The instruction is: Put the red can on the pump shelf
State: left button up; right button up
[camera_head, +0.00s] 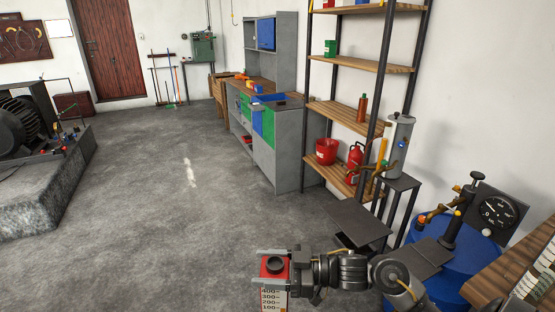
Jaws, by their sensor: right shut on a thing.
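My right gripper (273,266) is at the bottom centre, shut on the red can (265,272). A flat dark plate (357,221) on a low stand lies to the right and beyond. A second dark plate (424,258) is by the blue drum (468,262), which carries a hand pump (451,228). I cannot tell which plate is the pump shelf. My left gripper is not in view.
A tall rack (347,116) with wooden shelves holds a red bucket (326,151) and a red extinguisher (355,162). A grey cylinder (399,147) stands on a dark stand. A wooden table (510,277) is at lower right. The concrete floor (190,230) at left is open.

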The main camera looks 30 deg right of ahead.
aim_at(409, 265)
jog(key=z, duration=0.2)
jog(key=i, duration=1.65)
jog(key=z, duration=1.55)
jog(key=i, duration=1)
jog(key=z, duration=0.85)
